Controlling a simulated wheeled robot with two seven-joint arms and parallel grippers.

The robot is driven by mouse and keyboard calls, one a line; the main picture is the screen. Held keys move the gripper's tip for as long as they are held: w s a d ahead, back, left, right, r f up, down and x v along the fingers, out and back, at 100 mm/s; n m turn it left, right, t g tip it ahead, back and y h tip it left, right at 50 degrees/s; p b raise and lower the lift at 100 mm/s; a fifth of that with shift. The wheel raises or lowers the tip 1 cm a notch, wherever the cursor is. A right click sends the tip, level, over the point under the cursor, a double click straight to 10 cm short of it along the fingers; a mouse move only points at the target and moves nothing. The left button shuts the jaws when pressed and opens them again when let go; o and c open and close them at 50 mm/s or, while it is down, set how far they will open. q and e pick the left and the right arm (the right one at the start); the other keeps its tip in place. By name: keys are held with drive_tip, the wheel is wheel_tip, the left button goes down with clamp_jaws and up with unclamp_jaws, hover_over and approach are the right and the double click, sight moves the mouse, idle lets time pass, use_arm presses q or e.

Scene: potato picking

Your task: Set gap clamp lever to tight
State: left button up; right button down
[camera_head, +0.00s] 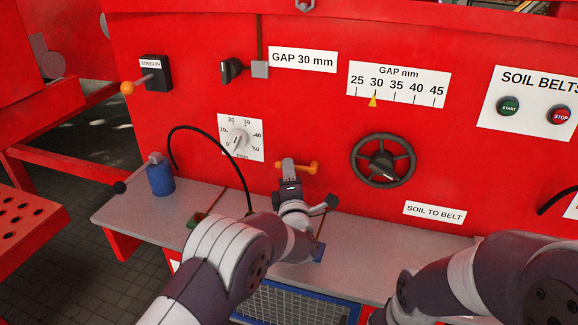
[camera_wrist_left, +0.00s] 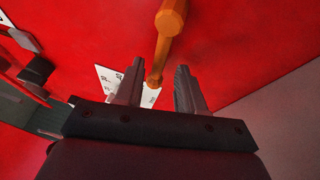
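An orange lever (camera_head: 312,167), which looks like the gap clamp lever, sits on the red panel left of the black handwheel (camera_head: 383,160). It lies roughly level in the head view, partly hidden by my left gripper (camera_head: 288,164). In the left wrist view, the orange lever (camera_wrist_left: 168,35) runs down from the top edge, its narrow end between the fingers of my left gripper (camera_wrist_left: 160,82). The fingers are apart, with space on both sides of the lever. I cannot tell how deep it sits between them. My right gripper is out of view; only that arm shows at lower right.
A gap scale (camera_head: 398,84) has its yellow pointer near 30. A dial (camera_head: 238,139), a black box with an orange-knobbed lever (camera_head: 155,73) and a black knob (camera_head: 231,70) are on the panel. A blue cylinder (camera_head: 160,178) stands on the grey ledge (camera_head: 118,212). START and STOP buttons (camera_head: 509,106) are at right.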

use_arm(q)
drive_tip(key=shift+w+r, duration=0.25)
drive_tip(key=shift+w, duration=0.1)
drive_tip(key=shift+w+f, duration=0.1)
clamp_jaws()
